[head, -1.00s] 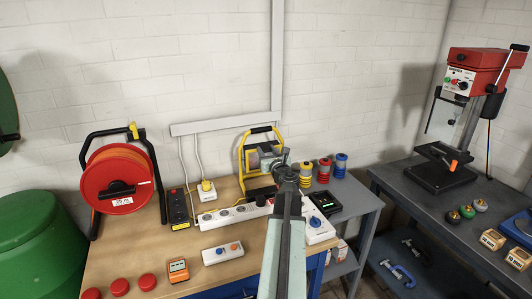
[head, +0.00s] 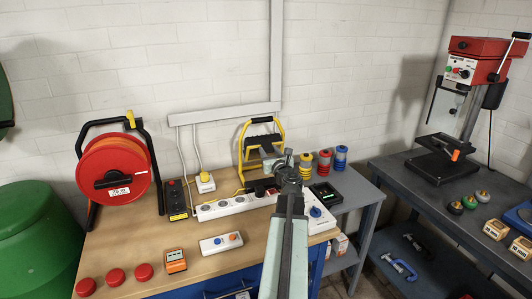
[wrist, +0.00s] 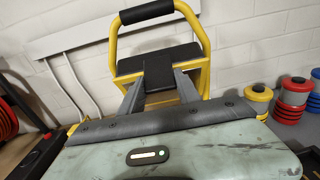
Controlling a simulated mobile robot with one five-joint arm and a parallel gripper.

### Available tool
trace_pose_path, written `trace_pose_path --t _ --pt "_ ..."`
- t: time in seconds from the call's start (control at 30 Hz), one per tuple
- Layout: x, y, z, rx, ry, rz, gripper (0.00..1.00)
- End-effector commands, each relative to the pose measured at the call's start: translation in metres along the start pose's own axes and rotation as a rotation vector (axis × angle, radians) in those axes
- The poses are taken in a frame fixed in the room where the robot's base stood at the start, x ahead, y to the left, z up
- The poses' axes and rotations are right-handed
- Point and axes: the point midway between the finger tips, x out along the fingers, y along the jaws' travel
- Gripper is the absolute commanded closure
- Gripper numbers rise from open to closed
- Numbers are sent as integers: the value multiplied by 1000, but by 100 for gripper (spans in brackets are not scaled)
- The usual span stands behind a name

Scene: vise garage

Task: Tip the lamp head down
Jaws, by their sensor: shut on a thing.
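The work lamp has a yellow tube frame (head: 242,150) with a black top grip and stands at the back of the wooden bench. Its dark lamp head (head: 262,141) sits inside the frame, tilted, partly hidden behind my gripper (head: 272,163). In the wrist view the lamp head (wrist: 185,54) shows as a dark slab across the yellow frame (wrist: 113,50). My gripper (wrist: 160,80) has its two grey fingers on either side of a black tab on the head and is shut on it. The lamp's front face is hidden.
A white power strip (head: 225,207) and a charger with a green display (head: 325,194) lie in front of the lamp. Coloured spools (head: 324,162) stand to its right. The front of the bench is partly clear.

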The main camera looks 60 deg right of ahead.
Motion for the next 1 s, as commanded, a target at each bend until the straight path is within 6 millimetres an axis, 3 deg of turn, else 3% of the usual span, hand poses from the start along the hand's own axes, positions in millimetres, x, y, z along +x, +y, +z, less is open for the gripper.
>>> trace_pose_path --t 0.13,0.6,0.63,0.7,1.0 --pt "-1 -1 -9 -4 2 -3 100" --pt "-1 -1 -9 -4 2 -3 100" --pt "-1 -1 -9 -4 2 -4 55" --pt "-1 -1 -9 -3 2 -3 38" --pt "-1 0 -9 -2 1 -1 38"
